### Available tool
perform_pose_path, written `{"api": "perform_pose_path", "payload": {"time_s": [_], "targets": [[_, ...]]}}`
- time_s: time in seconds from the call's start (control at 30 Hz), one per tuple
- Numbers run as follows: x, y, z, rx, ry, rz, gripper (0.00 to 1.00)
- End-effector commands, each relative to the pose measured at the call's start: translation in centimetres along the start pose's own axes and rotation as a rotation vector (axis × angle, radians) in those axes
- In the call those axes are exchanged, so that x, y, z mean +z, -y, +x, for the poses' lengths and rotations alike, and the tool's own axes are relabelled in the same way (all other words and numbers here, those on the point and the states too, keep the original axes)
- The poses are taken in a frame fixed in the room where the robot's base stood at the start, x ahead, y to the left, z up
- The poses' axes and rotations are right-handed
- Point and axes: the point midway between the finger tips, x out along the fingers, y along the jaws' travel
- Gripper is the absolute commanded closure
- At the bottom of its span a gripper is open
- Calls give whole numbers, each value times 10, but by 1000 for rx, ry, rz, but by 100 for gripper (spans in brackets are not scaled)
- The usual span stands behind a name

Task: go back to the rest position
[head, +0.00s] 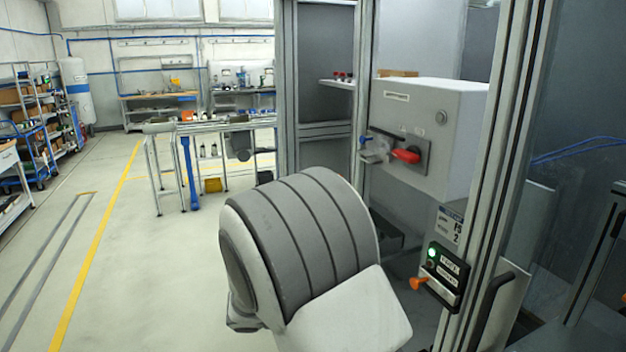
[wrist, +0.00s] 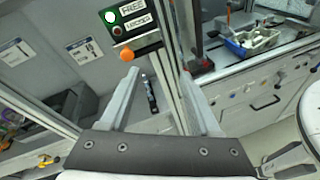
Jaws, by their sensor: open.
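My gripper (wrist: 159,76) shows in the wrist view, its two pale fingers apart with nothing held between them. Beyond it, near the fingertips in the picture, is a dark panel (wrist: 129,18) marked FREE and LOCKED, with a lit green lamp and an orange knob (wrist: 127,55). I see no contact between fingers and panel. In the head view, my grey ridged arm link fills the lower middle, and my gripper is not visible there. The panel (head: 447,275) also shows at the right, on a metal post.
A light grey cabinet (head: 440,125) with a red-handled switch (head: 406,155) stands behind the frame posts. A bench with drawers (wrist: 262,95) and a tray (wrist: 250,40) is at the right of the wrist view. Open floor (head: 110,270) lies left, with a yellow line.

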Motion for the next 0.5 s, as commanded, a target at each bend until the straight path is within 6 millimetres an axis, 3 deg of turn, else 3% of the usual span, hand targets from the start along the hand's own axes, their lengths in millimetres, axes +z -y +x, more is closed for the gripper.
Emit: {"api": "perform_pose_path", "payload": {"time_s": [0.2, 0.5], "targets": [[34, 32, 23, -222, -170, 169, 36], [69, 76, 30, -482, -389, 430, 36]]}}
